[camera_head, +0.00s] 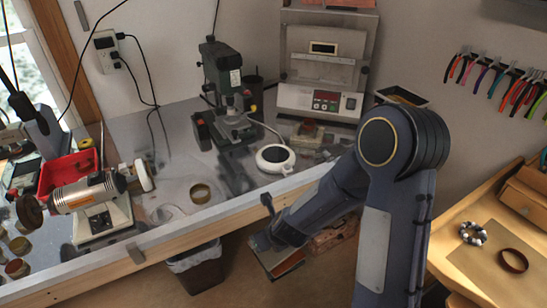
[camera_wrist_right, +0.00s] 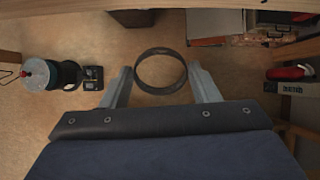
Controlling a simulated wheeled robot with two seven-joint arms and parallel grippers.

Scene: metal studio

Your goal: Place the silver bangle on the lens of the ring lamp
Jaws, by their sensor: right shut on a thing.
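The silver bangle (camera_wrist_right: 138,68) shows in the right wrist view as a dark grey ring between the fingers of my right gripper (camera_wrist_right: 162,78). The gripper is shut on its two sides. In the head view my right gripper (camera_head: 268,240) is low, in front of the bench edge; the bangle cannot be made out there. My left gripper is not in view.
A dark bin (camera_head: 198,270) stands below. A wooden bench (camera_head: 470,205) at right carries a beaded bracelet (camera_head: 472,233) and a dark red bangle (camera_head: 513,260).

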